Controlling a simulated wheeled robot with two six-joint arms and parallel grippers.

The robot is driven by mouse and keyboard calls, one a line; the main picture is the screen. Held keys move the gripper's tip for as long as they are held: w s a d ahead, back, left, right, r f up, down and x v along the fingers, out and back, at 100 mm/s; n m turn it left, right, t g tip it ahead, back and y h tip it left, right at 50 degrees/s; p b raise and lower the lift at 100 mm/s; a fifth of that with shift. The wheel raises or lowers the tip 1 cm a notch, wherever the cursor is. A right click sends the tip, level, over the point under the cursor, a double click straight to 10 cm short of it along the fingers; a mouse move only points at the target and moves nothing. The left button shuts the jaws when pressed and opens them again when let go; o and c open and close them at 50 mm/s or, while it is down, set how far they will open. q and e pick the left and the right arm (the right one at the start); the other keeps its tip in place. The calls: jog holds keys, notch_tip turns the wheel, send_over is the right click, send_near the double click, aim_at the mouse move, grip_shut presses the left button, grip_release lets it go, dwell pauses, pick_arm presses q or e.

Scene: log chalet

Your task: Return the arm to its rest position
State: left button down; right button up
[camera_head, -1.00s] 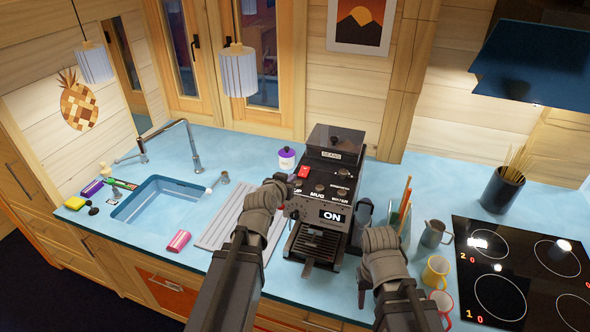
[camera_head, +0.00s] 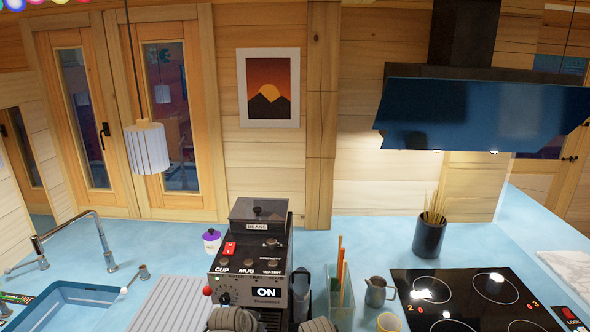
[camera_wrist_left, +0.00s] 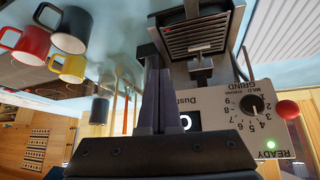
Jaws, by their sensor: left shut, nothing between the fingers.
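My left arm (camera_head: 235,319) shows only at the bottom edge of the head view, in front of the coffee machine (camera_head: 254,238). In the left wrist view, the left gripper (camera_wrist_left: 157,76) has its fingers together and empty, close to the machine's front. The machine's dial panel (camera_wrist_left: 228,112) and drip grille (camera_wrist_left: 197,30) show there, the picture being upside down. My right arm (camera_head: 318,325) shows as a small part at the bottom edge, right of the left one; its fingers are hidden. The machine's display reads ON.
A blue sink (camera_head: 62,305) lies left.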

pick_arm(q)
jog(key=s+d+f+g+y+b, duration=0.3)
jog(key=s+f+g+b, duration=0.4)
jog(key=s+f, duration=0.8)
jog(key=shift+s+d+m+y+b, duration=0.2)
jog(key=shift+d+m+y+b, duration=0.2)
jog(key=shift+d+b, duration=0.25)
pick_arm(e)
notch_tip(320, 180, down, 11)
